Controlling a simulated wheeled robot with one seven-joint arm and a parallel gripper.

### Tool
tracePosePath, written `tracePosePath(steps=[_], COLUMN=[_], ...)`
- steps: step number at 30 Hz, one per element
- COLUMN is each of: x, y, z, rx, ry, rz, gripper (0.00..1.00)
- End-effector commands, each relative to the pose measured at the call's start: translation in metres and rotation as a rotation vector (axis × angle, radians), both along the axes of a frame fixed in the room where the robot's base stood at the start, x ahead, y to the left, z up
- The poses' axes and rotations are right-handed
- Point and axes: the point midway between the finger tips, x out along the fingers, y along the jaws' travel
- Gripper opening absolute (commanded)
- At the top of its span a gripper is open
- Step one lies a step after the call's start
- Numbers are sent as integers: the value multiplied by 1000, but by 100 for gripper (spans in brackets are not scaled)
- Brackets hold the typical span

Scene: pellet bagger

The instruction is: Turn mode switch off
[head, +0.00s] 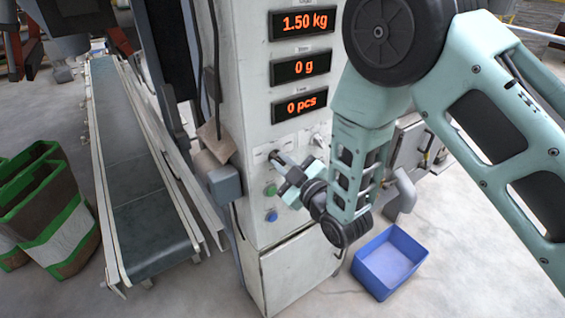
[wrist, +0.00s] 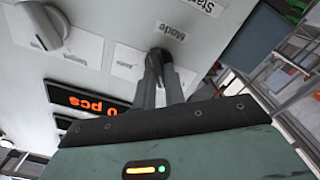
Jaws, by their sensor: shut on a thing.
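The mode switch (wrist: 159,53) is a small dark knob on the white panel, beside the printed word "Mode" in the wrist view. My gripper (wrist: 158,72) has its two fingers closed around it. In the head view my gripper (head: 280,162) reaches the front of the white cabinet (head: 252,110) just below the displays. The fingers hide most of the switch, and I cannot tell which position it points to.
A second grey knob (wrist: 45,27) is on the same panel. Below the switch are a green button (head: 270,190) and a blue button (head: 272,215). Displays (head: 303,22) read 1.50 kg, 0 g and 0 pcs. A conveyor (head: 140,190) stands left; a blue bin (head: 389,262) is on the floor.

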Motion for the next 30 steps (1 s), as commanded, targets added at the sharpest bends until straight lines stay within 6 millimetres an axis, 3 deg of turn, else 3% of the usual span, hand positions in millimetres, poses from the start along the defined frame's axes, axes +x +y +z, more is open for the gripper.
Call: tracePosePath(steps=[8, 21, 30], x=[-1, -1, -2], y=[1, 2, 2], z=[-5, -5, -3], rx=[-46, -345, -371], ry=[-33, -236, -247], rz=[3, 2, 2], gripper=[0, 0, 0])
